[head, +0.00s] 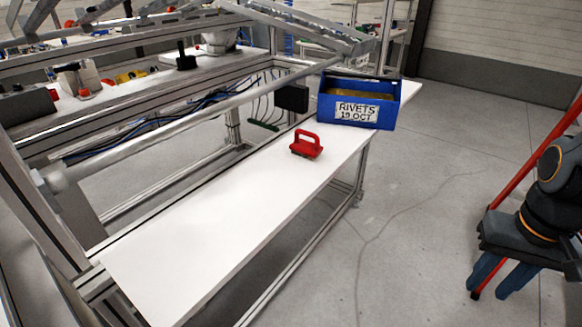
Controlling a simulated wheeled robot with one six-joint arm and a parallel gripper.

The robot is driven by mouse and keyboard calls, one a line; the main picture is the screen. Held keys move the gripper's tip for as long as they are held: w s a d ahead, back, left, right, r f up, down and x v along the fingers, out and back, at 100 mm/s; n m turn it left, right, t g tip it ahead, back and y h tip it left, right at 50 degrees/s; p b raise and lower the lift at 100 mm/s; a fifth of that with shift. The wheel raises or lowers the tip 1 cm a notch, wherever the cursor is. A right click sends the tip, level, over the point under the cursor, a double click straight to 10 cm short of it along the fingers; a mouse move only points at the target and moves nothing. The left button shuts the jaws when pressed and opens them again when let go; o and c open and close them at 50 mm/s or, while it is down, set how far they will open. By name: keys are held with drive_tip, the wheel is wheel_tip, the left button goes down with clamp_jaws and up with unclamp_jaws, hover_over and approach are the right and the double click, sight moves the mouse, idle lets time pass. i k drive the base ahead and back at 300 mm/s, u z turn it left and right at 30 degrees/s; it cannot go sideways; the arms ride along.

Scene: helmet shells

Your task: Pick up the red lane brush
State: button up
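The red brush (305,147), a small block with a loop handle on top, stands on the white shelf (215,225). It sits toward the shelf's far end, just in front of the blue bin. Its underside is hidden against the shelf. My gripper (487,290) hangs at the right edge of the picture, over the grey floor. Its two blue fingers point down and are apart, with floor showing between them and nothing seen held. It is well to the right of the brush and nearer to the camera.
A blue bin (345,113) labelled "RIVETS 19 OCT" stands at the shelf's far end. A metal rail (180,128) runs along the shelf's left side, with a black box (292,98) near its far end. A red pole (530,165) passes behind my gripper. The shelf's near part is clear.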

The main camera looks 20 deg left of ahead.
sight(306, 148)
drive_tip(key=z, duration=0.1)
drive_tip(key=k, duration=0.1)
drive_tip(key=u, duration=0.9)
